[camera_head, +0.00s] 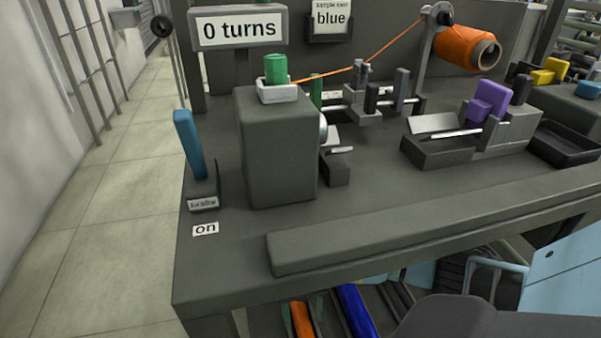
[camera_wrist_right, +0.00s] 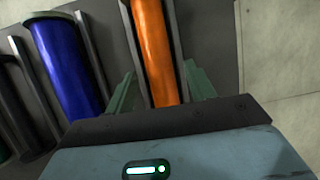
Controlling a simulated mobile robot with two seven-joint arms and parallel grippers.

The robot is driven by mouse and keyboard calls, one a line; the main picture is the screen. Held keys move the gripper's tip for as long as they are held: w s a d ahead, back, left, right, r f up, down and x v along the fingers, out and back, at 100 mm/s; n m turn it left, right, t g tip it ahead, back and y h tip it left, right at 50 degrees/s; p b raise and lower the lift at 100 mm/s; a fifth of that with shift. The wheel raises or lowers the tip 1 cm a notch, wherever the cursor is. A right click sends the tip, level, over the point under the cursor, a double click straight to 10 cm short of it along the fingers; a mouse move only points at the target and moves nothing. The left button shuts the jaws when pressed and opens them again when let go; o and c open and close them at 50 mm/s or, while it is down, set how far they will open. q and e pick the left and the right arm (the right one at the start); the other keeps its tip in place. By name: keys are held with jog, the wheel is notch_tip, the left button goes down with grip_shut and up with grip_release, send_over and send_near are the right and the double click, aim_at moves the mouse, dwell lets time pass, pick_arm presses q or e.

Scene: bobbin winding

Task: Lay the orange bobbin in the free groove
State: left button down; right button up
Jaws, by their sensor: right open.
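The orange bobbin (camera_head: 302,318) shows at the bottom edge of the head view, and in the right wrist view (camera_wrist_right: 155,50) it lies lengthwise between two dark ridges of the rack (camera_wrist_right: 90,45). My right gripper (camera_wrist_right: 160,92) is open, with one green finger on each side of the orange bobbin. Whether the fingers touch it I cannot tell. A blue bobbin (camera_wrist_right: 65,65) lies in the groove to its left; it also shows in the head view (camera_head: 357,310). My left gripper is not in view.
The grey bench (camera_head: 230,260) stands above the rack, with a raised front bar (camera_head: 400,235). On it are a winder block (camera_head: 278,150), a blue lever (camera_head: 188,143) and a purple clamp (camera_head: 488,103). An orange thread spool (camera_head: 465,48) sits behind.

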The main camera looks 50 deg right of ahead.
jog(key=v, duration=0.3)
jog(key=shift+f, duration=0.1)
jog(key=w+d+b, duration=0.2)
jog(key=b, duration=0.1)
jog(key=w+d+b, duration=0.2)
jog(key=b, duration=0.1)
jog(key=w+d+b, duration=0.2)
jog(key=w+b, duration=0.1)
jog(key=shift+w+f, duration=0.1)
jog(key=shift+f, duration=0.2)
jog(key=shift+w+d+b, duration=0.4)
jog(key=shift+w+b, duration=0.1)
jog(key=shift+b, duration=0.4)
pick_arm(q)
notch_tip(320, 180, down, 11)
jog(key=b, duration=0.1)
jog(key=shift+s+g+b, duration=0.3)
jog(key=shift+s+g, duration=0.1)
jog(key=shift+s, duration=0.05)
pick_arm(e)
jog(key=shift+w+d+r, duration=0.2)
jog(key=shift+w+d, duration=0.2)
jog(key=shift+w, duration=0.05)
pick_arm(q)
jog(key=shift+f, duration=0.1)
